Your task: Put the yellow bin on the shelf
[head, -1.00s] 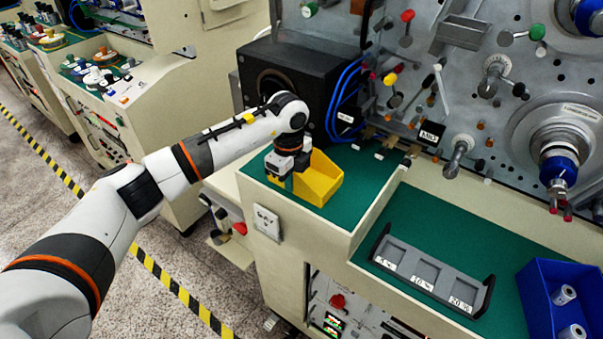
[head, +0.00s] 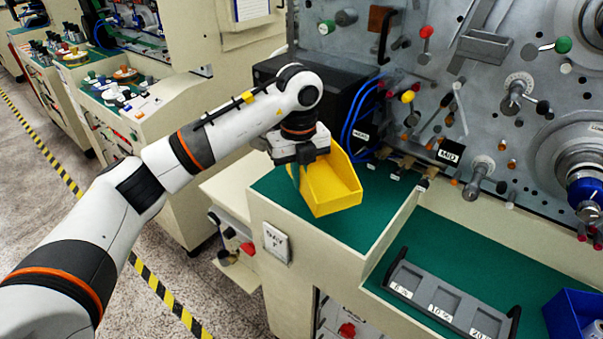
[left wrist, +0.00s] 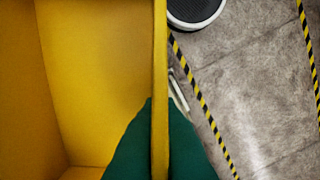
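The yellow bin (head: 338,188) is in the head view, above the green-topped counter, open side up and somewhat tilted. My left gripper (head: 296,172) is at its left wall, with its fingers partly hidden. In the left wrist view the bin (left wrist: 95,75) fills the left side, and its wall runs upright between the two green fingers of my left gripper (left wrist: 160,140), which are closed on it. The bin looks empty where its inside shows. I cannot make out which surface is the shelf. My right gripper is not in view.
The green counter (head: 350,232) is clear under the bin. A grey three-slot tray (head: 440,290) and a blue bin (head: 575,318) sit on the lower level at right. A black box (head: 335,95) with blue cables and a panel of knobs stand behind.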

